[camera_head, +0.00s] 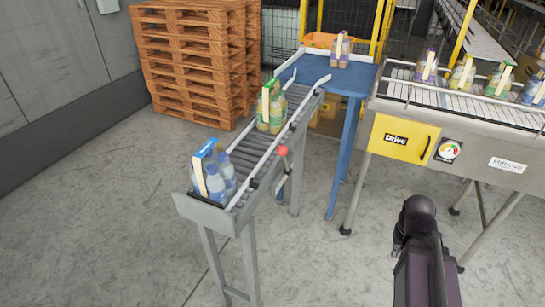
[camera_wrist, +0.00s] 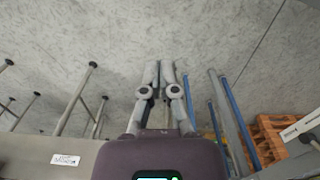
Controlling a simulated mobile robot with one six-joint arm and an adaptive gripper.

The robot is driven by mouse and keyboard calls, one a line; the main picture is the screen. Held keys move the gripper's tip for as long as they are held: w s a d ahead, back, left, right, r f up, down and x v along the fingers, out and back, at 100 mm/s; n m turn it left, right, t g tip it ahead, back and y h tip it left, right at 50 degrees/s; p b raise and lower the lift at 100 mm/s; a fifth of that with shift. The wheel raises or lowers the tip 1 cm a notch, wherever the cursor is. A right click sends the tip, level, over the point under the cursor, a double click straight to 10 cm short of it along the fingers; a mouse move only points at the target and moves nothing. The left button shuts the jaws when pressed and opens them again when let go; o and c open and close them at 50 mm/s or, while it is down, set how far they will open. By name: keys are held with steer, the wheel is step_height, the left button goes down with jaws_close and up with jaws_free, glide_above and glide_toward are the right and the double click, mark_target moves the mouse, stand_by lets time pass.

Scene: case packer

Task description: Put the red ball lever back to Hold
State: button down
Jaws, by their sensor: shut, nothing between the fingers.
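The red ball lever (camera_head: 282,151) is on the side of the roller conveyor (camera_head: 243,160), at its right rail, in the head view. Its ball is small and red; the lever's shaft and any Hold marking are too small to make out. My gripper (camera_wrist: 160,65) shows in the wrist view with its two fingers together, shut and empty, over bare floor. In the head view only my dark arm shows at the lower right, well to the right of the lever. The lever cannot be made out in the wrist view.
Bottle packs (camera_head: 215,178) and (camera_head: 270,107) stand on the roller conveyor. A blue table (camera_head: 345,78) joins its far end. A second conveyor with a yellow Drive panel (camera_head: 402,139) stands right. Pallets (camera_head: 195,60) are stacked behind. The floor between is free.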

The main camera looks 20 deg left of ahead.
steer(key=w+a+r+n+t+h+p, duration=0.25)
steer(key=a+r+n, duration=0.25)
steer(key=a+n, duration=0.5)
steer(key=w+a+r+n+t+h+p, duration=0.3)
steer(key=a+n, duration=0.4)
steer(key=a, duration=0.7)
steer(key=s+a+r+n+t+p, duration=0.1)
steer(key=a+r+n, duration=0.3)
steer(key=a, duration=0.4)
steer(key=s+a+r+n+t+y+p, duration=0.1)
steer(key=s+a+r+n+t+p, duration=0.1)
steer(key=a, duration=0.7)
steer(key=s+a+r+n+t+p, duration=0.1)
steer(key=s+a+r+n+t, duration=0.1)
steer(key=a+r+n, duration=0.4)
steer(key=a+n+t, duration=0.1)
steer(key=a, duration=0.2)
steer(key=shift+s+p, duration=0.25)
steer(key=shift+p, duration=0.1)
steer(key=shift+y, duration=0.25)
steer(key=b+x, duration=0.9)
steer(key=x, duration=1.1)
